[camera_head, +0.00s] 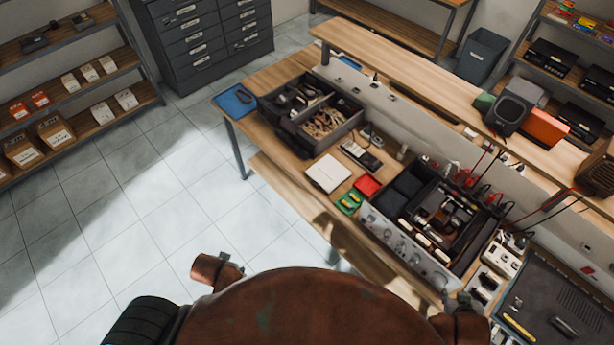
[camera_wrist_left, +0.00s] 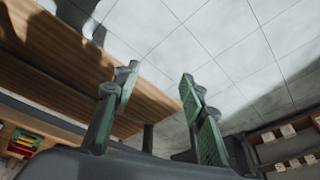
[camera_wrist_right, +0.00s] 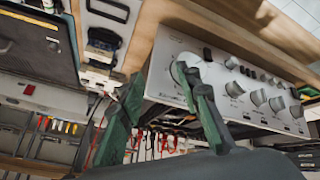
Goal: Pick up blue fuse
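I cannot make out a blue fuse in any view. The open hi-fi amplifier (camera_head: 405,240), with a silver front and exposed inner parts, stands on the wooden workbench in the head view. My right gripper (camera_head: 460,298) is near the amplifier's front right corner. In the right wrist view its fingers (camera_wrist_right: 160,82) are apart and empty, with the knobbed front panel (camera_wrist_right: 235,90) beyond them. In the left wrist view my left gripper (camera_wrist_left: 157,78) is open and empty, with the bench's wooden edge and the tiled floor beyond.
A dark divided box (camera_head: 312,112) of parts stands at the bench's far left. A white box (camera_head: 327,173), a red tray (camera_head: 367,185) and a green tray (camera_head: 349,202) lie between it and the amplifier. Several red leads hang behind the amplifier. Tiled floor is clear at left.

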